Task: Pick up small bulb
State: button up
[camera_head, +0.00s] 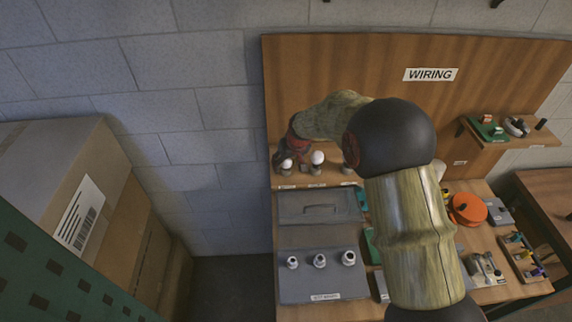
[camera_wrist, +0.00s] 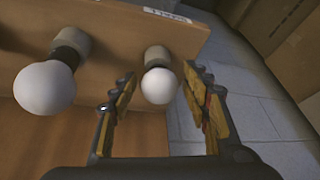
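The small bulb (camera_wrist: 159,86) is white and round, on a grey holder at the end of the wooden shelf. In the wrist view it sits between the tips of my open gripper (camera_wrist: 158,78), with no clear contact on either side. In the head view the same bulb (camera_head: 287,163) is at the left end of the shelf, partly covered by my gripper (camera_head: 284,152). A larger white bulb (camera_wrist: 45,88) stands beside it in its own holder; it is also in the head view (camera_head: 318,157). A third holder is mostly hidden by my arm.
The wooden shelf (camera_head: 330,180) carries small labels, too blurred to read. Below it are a grey case (camera_head: 318,206) and a grey panel (camera_head: 325,283) with three sockets. An orange reel (camera_head: 467,208) lies right. Cardboard boxes (camera_head: 60,180) stand left; a wooden backboard rises behind.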

jog(key=c, duration=0.8)
jog(key=shift+c, duration=0.3)
